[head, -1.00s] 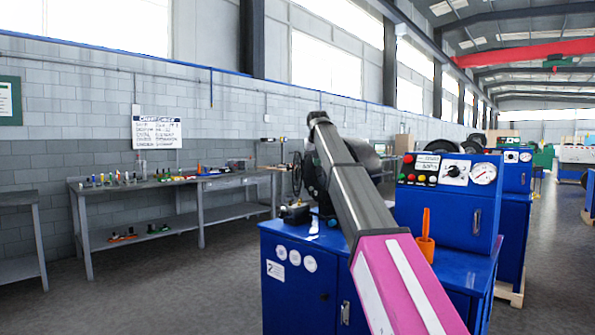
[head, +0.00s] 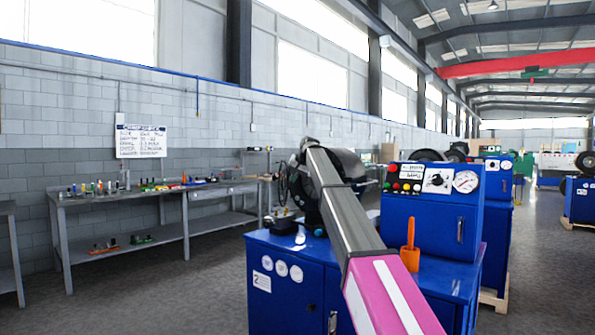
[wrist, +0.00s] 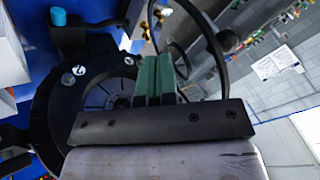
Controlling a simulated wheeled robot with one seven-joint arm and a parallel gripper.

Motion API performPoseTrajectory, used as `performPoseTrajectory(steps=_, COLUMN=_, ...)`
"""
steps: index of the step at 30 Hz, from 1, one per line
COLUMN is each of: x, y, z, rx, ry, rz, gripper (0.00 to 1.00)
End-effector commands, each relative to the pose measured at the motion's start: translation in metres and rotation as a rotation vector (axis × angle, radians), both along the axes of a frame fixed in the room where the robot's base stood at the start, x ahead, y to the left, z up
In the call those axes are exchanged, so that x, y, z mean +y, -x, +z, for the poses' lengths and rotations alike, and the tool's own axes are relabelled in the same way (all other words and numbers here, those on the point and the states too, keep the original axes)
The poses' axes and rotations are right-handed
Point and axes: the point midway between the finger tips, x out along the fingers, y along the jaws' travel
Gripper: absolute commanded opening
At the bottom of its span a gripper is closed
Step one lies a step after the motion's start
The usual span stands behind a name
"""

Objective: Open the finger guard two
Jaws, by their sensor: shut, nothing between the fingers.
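The blue crimper cabinet with a "2" label (head: 262,282) stands ahead, with a dark round crimping head (head: 345,175) on top, partly behind my arm. In the wrist view the head's black ring (wrist: 65,95) shows at left, with dark dies inside it. A thin dark hoop (wrist: 176,44) with a round black knob (wrist: 228,40) stands out beside the head; it looks like the finger guard, but I cannot tell how far it stands open. My gripper (wrist: 153,62) has its green fingers together, over the gap between ring and hoop. I cannot tell whether they touch anything. The head view hides the fingertips.
A blue control panel (head: 432,215) with buttons and a gauge stands right of my arm. An orange tool in a cup (head: 410,255) is in front of it. A grey workbench (head: 150,190) with small items runs along the left wall. The floor between is clear.

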Motion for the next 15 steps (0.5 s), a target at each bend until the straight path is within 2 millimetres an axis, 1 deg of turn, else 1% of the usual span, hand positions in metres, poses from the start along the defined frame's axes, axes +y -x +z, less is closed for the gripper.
performPoseTrajectory(steps=1, x=0.004, y=-0.005, z=-0.009, rx=0.002, ry=0.001, rz=0.000, gripper=0.00)
performPoseTrajectory(steps=2, x=0.007, y=-0.007, z=-0.012, rx=0.001, ry=0.000, rz=0.000, gripper=0.00)
performPoseTrajectory(steps=3, x=0.016, y=-0.007, z=-0.009, rx=0.000, ry=0.000, rz=0.002, gripper=0.00)
performPoseTrajectory(steps=6, x=0.029, y=-0.008, z=-0.008, rx=-0.001, ry=0.000, rz=0.002, gripper=0.00)
performPoseTrajectory(steps=10, x=0.039, y=-0.009, z=-0.008, rx=-0.001, ry=0.001, rz=0.002, gripper=0.00)
performPoseTrajectory(steps=15, x=0.044, y=-0.010, z=-0.008, rx=-0.001, ry=0.002, rz=0.001, gripper=0.00)
